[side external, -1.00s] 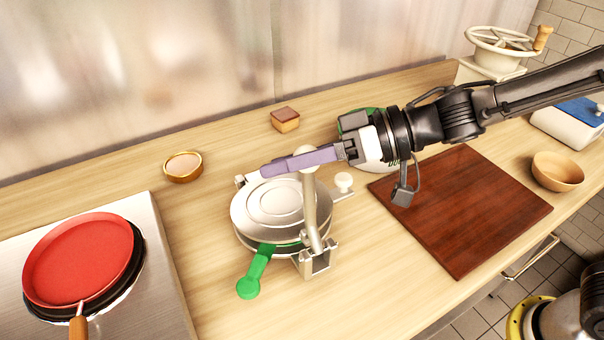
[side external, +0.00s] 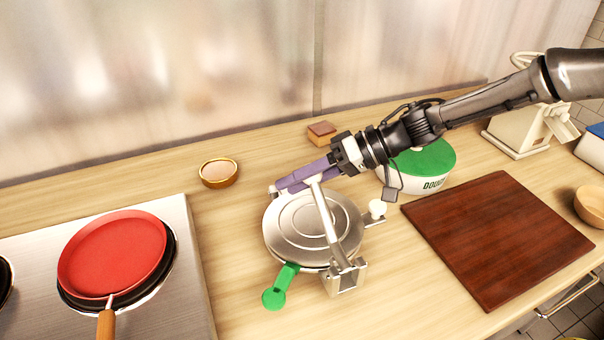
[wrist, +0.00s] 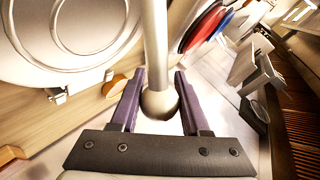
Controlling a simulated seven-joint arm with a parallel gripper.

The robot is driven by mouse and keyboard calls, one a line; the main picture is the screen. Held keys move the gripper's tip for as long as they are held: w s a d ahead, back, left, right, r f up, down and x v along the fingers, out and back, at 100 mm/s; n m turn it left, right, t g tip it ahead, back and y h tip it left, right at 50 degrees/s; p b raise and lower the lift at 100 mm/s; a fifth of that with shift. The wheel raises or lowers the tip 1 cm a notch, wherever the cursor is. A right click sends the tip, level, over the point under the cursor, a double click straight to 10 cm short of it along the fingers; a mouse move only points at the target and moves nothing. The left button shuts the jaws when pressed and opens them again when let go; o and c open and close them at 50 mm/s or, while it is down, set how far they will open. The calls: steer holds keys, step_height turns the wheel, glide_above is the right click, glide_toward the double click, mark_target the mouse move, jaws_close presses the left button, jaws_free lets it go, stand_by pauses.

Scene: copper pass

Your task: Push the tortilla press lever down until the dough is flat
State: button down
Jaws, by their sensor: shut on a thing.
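The tortilla press is a round silver press with ringed lid (side external: 300,222) on the counter, its lid lying nearly level over the lower plate. Its lever (side external: 331,226) rises from a bracket at the front right and leans up and back over the lid. My gripper (side external: 282,183) has long purple fingers and is shut on the lever near its top. In the wrist view the fingers (wrist: 160,76) lie either side of the lever's round knob (wrist: 158,105). A green handle (side external: 275,297) sticks out at the press's front. No dough shows between the plates.
A white tub with green lid (side external: 428,160) stands behind my wrist. A brown board (side external: 490,235) lies right, a small bowl (side external: 219,172) and a brown-topped block (side external: 322,132) behind. A red pan (side external: 112,255) sits on the stove at left. Counter before the press is clear.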

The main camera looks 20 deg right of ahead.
steer(key=shift+w+f, duration=0.15)
steer(key=shift+f, duration=1.2)
steer(key=shift+c, duration=2)
jaws_free()
steer(key=shift+r, duration=0.2)
steer(key=shift+d+r, duration=0.1)
steer(key=shift+d+r, duration=0.15)
steer(key=shift+d, duration=0.15)
steer(key=v, duration=1.3)
